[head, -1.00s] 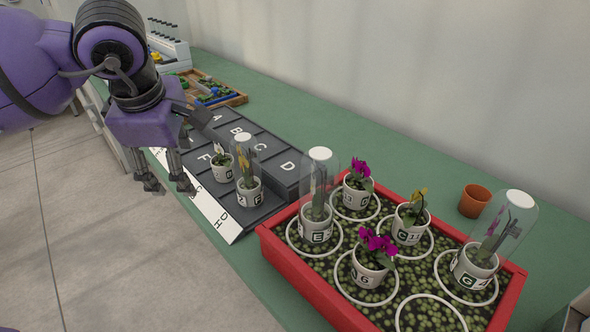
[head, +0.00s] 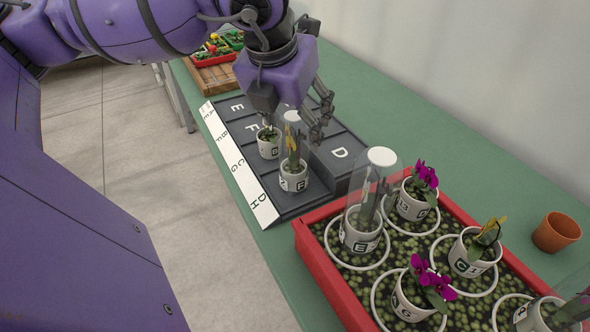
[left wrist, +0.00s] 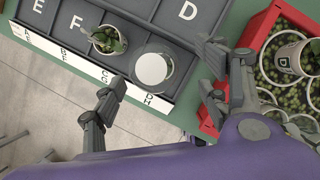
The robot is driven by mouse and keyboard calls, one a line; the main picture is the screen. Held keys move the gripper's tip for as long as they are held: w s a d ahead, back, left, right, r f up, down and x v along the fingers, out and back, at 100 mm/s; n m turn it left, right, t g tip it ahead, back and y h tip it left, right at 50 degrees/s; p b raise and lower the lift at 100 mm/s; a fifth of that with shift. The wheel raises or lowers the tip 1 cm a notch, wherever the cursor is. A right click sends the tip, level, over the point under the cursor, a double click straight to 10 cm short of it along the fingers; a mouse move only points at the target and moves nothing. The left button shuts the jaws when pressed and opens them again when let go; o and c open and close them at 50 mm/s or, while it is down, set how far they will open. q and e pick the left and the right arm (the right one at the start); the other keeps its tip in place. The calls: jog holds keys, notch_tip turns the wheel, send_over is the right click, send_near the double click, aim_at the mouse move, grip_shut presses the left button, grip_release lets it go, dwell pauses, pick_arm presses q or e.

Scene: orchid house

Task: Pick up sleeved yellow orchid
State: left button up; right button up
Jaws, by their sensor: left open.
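The sleeved yellow orchid (head: 294,181) stands upright in a white lettered pot at the front of the dark stepped rack (head: 320,199), inside a clear sleeve. In the left wrist view its round white sleeve top (left wrist: 151,69) shows from above, between my spread fingertips. My left gripper (head: 292,118) is open and empty, above and just behind the sleeve in the head view. I cannot tell whether a finger touches the sleeve. My right gripper is not in view.
Another potted orchid (head: 268,146) stands close beside it on the rack. The red tray (head: 327,277) to the right holds several pots, including a sleeved one (head: 360,236) and an unsleeved yellow orchid (head: 473,256). An empty terracotta pot (head: 556,232) stands behind the tray.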

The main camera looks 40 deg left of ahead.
aim_at(294, 154)
pick_arm(q)
jog(key=x, duration=0.5)
jog(key=shift+s+a+f, duration=0.1)
jog(key=shift+a+f, duration=0.05)
jog(key=shift+a, duration=0.2)
grip_shut()
